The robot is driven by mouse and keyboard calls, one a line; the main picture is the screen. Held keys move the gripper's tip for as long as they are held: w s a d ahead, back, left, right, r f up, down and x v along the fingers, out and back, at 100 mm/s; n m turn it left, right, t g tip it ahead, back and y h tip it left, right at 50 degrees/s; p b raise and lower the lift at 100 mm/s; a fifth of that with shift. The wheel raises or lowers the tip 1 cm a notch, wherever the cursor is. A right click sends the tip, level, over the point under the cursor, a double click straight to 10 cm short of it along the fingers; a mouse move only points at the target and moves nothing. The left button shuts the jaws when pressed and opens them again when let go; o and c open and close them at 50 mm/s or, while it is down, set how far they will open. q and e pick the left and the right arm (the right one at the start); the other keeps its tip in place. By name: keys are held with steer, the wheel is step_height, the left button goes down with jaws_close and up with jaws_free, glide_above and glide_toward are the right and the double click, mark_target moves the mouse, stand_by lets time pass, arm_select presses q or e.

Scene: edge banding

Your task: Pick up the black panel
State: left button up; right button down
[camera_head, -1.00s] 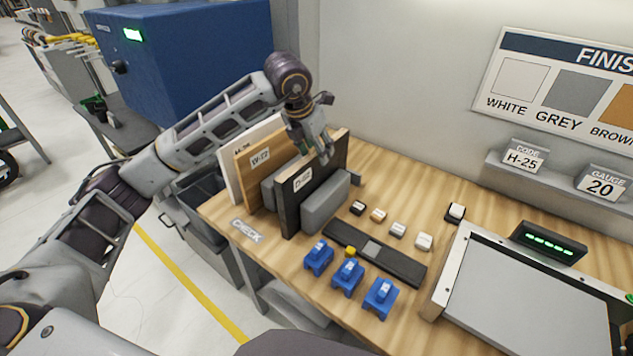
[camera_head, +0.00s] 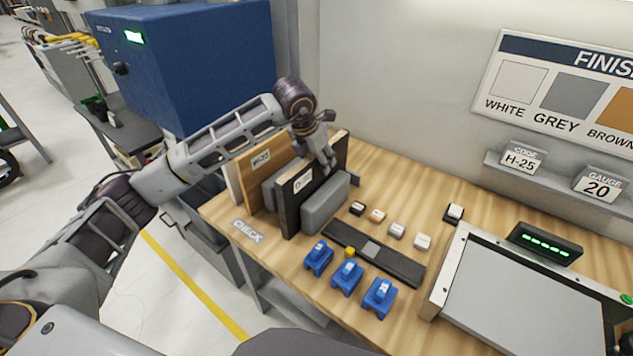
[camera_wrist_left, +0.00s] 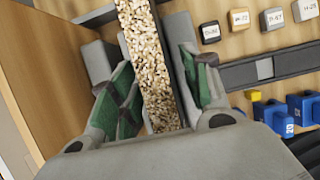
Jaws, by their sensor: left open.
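The black panel (camera_head: 290,217) stands upright on the wooden bench, between grey padded blocks, with a white label near its top. In the left wrist view its raw speckled chipboard edge (camera_wrist_left: 148,60) runs between my fingers. My left gripper (camera_head: 328,163) is at the panel's top edge, pointing down. In the left wrist view the open gripper (camera_wrist_left: 155,78) has one green-padded finger on each side of the panel. Whether either pad touches it I cannot tell. My right gripper is out of view.
A wood-toned panel (camera_head: 248,180) stands left of the black one. A grey block (camera_head: 325,205) is close on its right. Blue clamps (camera_head: 347,277), a dark strip (camera_head: 400,262) and small sample blocks (camera_head: 396,230) lie to the right. The blue cabinet (camera_head: 200,60) is behind my arm.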

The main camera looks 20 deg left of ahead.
arm_select(q)
steer(key=shift+w+f, duration=0.2)
steer(key=shift+f, duration=0.45)
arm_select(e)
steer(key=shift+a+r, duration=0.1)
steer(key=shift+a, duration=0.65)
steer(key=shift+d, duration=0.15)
arm_select(q)
steer(key=shift+d, duration=0.1)
steer(key=c, duration=0.5)
jaws_close()
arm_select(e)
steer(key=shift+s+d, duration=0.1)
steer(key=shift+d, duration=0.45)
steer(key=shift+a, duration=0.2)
arm_select(q)
steer(key=shift+w+r, duration=0.1)
steer(key=shift+r, duration=0.05)
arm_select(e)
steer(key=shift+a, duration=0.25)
